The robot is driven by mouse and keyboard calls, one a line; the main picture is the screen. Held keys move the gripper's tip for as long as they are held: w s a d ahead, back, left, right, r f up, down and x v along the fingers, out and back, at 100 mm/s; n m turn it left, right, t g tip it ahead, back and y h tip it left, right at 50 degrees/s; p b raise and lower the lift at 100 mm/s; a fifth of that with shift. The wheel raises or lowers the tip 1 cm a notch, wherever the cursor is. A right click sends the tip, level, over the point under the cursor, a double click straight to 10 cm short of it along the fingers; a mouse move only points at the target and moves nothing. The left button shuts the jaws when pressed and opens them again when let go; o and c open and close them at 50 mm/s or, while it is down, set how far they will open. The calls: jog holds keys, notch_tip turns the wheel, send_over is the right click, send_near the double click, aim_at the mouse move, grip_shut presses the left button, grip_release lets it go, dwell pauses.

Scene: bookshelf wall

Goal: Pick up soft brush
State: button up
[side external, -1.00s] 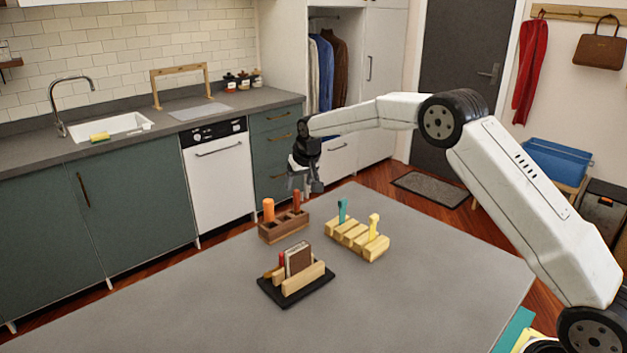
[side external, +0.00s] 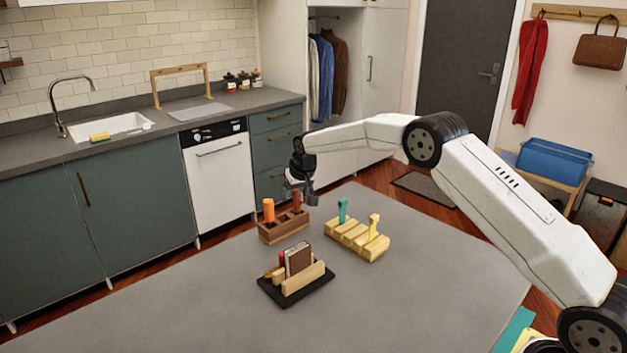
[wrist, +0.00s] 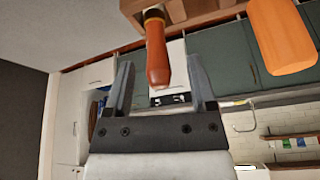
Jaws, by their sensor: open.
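No brush bristles show, so I cannot tell for sure which item is the soft brush. A brown wooden holder (side external: 275,234) on the grey table holds an upright reddish-brown handle (side external: 297,200) and a thicker orange handle (side external: 268,210). My gripper (side external: 300,187) is open, just above the reddish-brown handle. In the wrist view the reddish-brown handle (wrist: 157,62) points in between the two fingers of my gripper (wrist: 160,75), with a gap on each side. The orange handle (wrist: 280,38) is outside the fingers, to the right. The lower parts of both handles are hidden in the holder.
A yellow rack (side external: 352,240) with a teal item (side external: 342,210) and a yellow item (side external: 374,226) stands to the right. A wooden holder on a black base (side external: 297,292) with card-like items stands in front.

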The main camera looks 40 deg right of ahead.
jog(key=shift+c, duration=0.2)
grip_shut()
jog(key=shift+r, duration=0.1)
jog(key=shift+r, duration=1.5)
jog(key=s+a+r, duration=0.1)
jog(key=s+r, duration=0.8)
jog(key=s, duration=0.5)
jog(key=shift+a+r, duration=0.2)
jog(key=shift+r, duration=0.2)
